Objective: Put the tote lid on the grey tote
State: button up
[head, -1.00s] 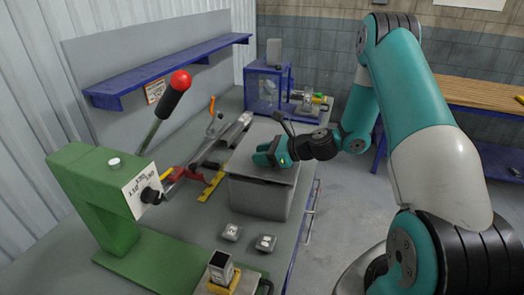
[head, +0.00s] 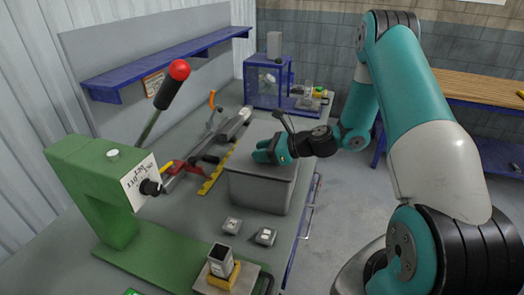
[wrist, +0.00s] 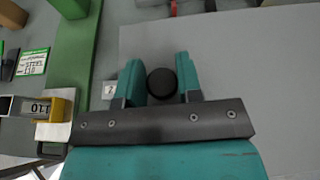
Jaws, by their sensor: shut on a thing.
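The grey tote (head: 258,196) stands on the runout table near its right edge. The flat grey tote lid (head: 264,171) lies over the tote's top, roughly lined up with its rim; I cannot tell whether it rests fully all round. My gripper (head: 262,156) is over the middle of the lid. In the wrist view, my gripper's teal fingers (wrist: 160,84) are shut on the lid's round black knob (wrist: 162,82), with the lid's plain surface (wrist: 250,60) beneath. The tote's inside is hidden by the lid.
A green press (head: 100,185) with a red-knobbed lever stands at the left. Two small metal parts (head: 265,236) and a yellow fixture (head: 219,276) are in front of the tote. A yellow strip (head: 213,180) and clamp tools lie left of it. A blue-framed machine (head: 268,85) stands behind.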

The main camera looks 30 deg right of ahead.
jog(key=shift+f, duration=0.2)
jog(key=o, duration=1.1)
jog(key=b+v, duration=0.4)
jog(key=v, duration=1.3)
jog(key=shift+s, duration=0.2)
jog(key=shift+d+r, duration=0.1)
jog(key=shift+r, duration=0.05)
